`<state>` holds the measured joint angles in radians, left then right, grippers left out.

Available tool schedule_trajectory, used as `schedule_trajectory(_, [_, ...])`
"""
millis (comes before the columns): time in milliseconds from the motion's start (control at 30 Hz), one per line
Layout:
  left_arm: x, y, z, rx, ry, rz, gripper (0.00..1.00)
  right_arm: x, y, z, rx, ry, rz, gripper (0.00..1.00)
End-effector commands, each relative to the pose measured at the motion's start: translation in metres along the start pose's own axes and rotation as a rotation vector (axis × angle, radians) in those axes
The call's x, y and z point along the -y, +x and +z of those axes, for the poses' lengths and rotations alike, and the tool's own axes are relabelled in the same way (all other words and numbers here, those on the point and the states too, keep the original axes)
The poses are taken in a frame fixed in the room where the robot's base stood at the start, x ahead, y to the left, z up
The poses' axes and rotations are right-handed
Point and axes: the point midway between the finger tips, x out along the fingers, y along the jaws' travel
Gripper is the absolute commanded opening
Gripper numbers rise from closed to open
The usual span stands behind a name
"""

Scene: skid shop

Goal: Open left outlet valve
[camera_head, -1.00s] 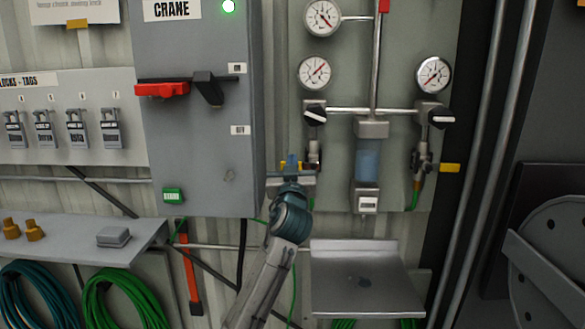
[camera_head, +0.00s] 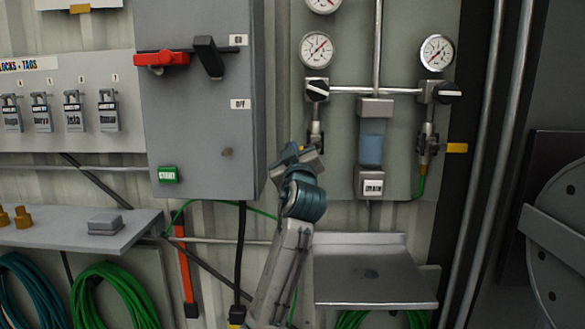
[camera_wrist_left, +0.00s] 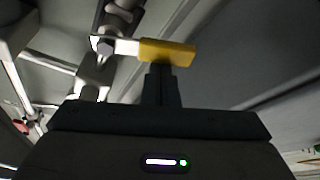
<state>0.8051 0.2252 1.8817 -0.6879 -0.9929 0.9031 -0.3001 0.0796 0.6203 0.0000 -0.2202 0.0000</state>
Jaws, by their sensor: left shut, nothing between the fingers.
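The left outlet valve (camera_head: 316,133) hangs below the left black knob on the grey gauge panel, its lower part hidden behind my left gripper. Its lever has a yellow grip (camera_wrist_left: 168,52), which shows large in the left wrist view, sticking out sideways from the metal valve body (camera_wrist_left: 118,30). My left gripper (camera_head: 300,152) is in front of this valve. In the left wrist view its fingers (camera_wrist_left: 160,75) are shut and empty, with their tips right at the underside of the yellow grip; whether they touch it I cannot tell. My right gripper is not in view.
A similar right valve (camera_head: 427,143) with a yellow handle (camera_head: 456,148) is on the panel's right. A metal shelf (camera_head: 370,292) juts out below. The grey crane box (camera_head: 200,120) stands left of my gripper. A green hose (camera_head: 195,204) runs behind my arm.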

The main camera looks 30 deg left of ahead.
Motion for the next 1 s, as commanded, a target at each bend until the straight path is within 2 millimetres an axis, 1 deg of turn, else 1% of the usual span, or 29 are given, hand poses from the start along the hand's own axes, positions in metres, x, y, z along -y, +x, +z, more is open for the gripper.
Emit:
schedule_trajectory(33, [0.005, -0.004, 0.011, 0.001, -0.039, -0.013, 0.0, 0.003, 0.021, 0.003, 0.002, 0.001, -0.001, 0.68])
schedule_trajectory(100, [0.005, -0.005, 0.014, 0.002, -0.092, -0.03, 0.0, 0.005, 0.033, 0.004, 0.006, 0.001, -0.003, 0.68])
schedule_trajectory(200, [0.005, -0.005, 0.016, 0.001, -0.158, -0.055, 0.0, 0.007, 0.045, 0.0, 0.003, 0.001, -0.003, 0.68])
schedule_trajectory(333, [0.005, -0.006, 0.018, 0.003, -0.228, -0.079, 0.0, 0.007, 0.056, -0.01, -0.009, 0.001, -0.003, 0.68])
schedule_trajectory(500, [0.005, -0.007, 0.021, 0.002, -0.299, -0.105, 0.0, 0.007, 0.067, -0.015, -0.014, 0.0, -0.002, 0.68])
schedule_trajectory(567, [0.005, -0.007, 0.022, 0.003, -0.324, -0.114, 0.0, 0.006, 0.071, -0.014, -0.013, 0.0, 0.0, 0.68])
schedule_trajectory(600, [0.004, -0.007, 0.023, 0.004, -0.339, -0.119, 0.0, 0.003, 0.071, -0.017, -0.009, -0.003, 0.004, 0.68])
schedule_trajectory(667, [0.004, -0.008, 0.025, 0.004, -0.364, -0.128, 0.0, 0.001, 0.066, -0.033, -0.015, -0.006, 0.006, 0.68])
schedule_trajectory(867, [0.004, -0.01, 0.029, 0.003, -0.453, -0.159, 0.0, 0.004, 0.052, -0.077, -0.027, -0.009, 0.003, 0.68])
schedule_trajectory(900, [0.004, -0.01, 0.031, 0.004, -0.474, -0.166, 0.0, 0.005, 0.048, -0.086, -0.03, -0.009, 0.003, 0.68])
schedule_trajectory(1000, [0.003, -0.011, 0.034, 0.004, -0.525, -0.185, 0.0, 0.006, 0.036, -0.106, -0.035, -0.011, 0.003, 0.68])
